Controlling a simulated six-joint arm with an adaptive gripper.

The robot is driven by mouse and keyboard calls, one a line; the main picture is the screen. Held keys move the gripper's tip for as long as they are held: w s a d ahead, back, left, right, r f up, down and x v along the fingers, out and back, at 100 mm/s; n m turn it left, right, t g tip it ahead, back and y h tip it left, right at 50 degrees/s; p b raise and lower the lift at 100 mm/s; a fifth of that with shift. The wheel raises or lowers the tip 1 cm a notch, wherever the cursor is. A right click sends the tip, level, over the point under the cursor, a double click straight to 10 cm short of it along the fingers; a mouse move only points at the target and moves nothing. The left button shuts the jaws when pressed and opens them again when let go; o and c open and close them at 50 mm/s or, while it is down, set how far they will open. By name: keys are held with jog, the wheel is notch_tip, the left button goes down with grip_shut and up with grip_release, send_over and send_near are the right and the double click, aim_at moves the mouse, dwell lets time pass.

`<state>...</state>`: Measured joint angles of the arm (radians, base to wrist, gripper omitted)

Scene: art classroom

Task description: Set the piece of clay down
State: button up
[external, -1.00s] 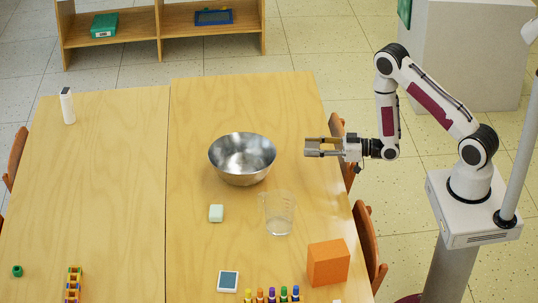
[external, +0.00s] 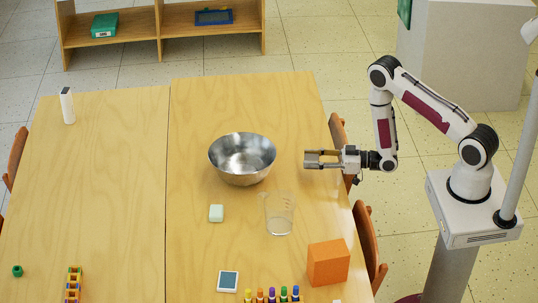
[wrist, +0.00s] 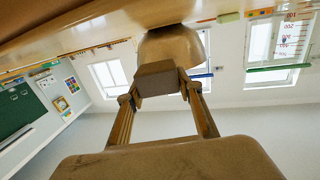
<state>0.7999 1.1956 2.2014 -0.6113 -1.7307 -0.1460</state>
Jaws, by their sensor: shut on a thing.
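My gripper (external: 311,159) is shut on the piece of clay (wrist: 158,80), a brownish-tan block held between the fingertips in the wrist view. In the external view the clay is too small to make out clearly between the fingers. My gripper points left, level, above the right edge of the wooden table (external: 240,105). It is to the right of the metal bowl (external: 242,170) and apart from it. The bowl also shows behind the clay in the wrist view (wrist: 188,44).
A clear measuring cup (external: 279,214) stands below the bowl, with a pale green block (external: 216,213) to its left. The table's far end is clear.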

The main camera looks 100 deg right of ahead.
aim_at(334, 177)
jog(key=shift+f, duration=0.25)
jog(key=shift+f, duration=1.9)
jog(key=shift+f, duration=0.15)
jog(key=o, duration=1.2)
jog(key=v, duration=0.4)
jog(key=f+v, duration=0.1)
jog(key=v, duration=0.1)
jog(key=shift+s, duration=0.2)
jog(key=shift+v, duration=0.75)
jog(key=shift+o, duration=0.7)
jog(key=shift+a, duration=0.1)
